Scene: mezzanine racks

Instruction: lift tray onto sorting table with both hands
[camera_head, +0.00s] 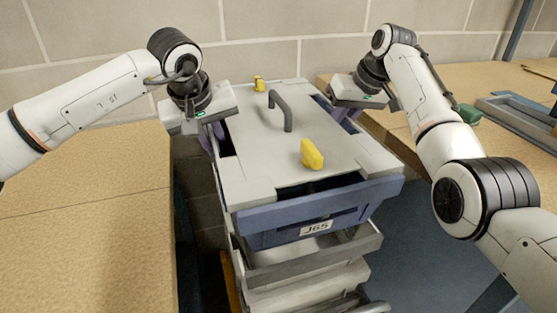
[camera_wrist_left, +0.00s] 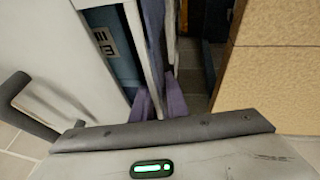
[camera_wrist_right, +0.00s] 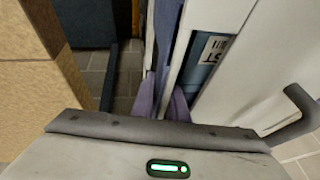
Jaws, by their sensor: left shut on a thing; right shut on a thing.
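The tray (camera_head: 290,224) is a blue box with a pale grey lid (camera_head: 262,130), a dark arched handle, yellow clips and a label reading J65. It is above a stack of grey drawers or trays in the gap between two tables; whether it touches them is unclear. My left gripper (camera_head: 213,138) is shut on its left side wall, with purple fingers astride the wall in the left wrist view (camera_wrist_left: 163,100). My right gripper (camera_head: 347,118) is shut on the opposite side wall, also seen in the right wrist view (camera_wrist_right: 163,100). I cannot tell which table is the sorting table.
A tan table (camera_head: 80,220) stands at the left, with its bare top clear. Another tan table (camera_head: 420,105) stands at the right, holding a grey frame-like tray (camera_head: 515,122) and a green item (camera_head: 469,113). A block wall closes the back. The stacked grey drawers (camera_head: 300,270) are below the tray.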

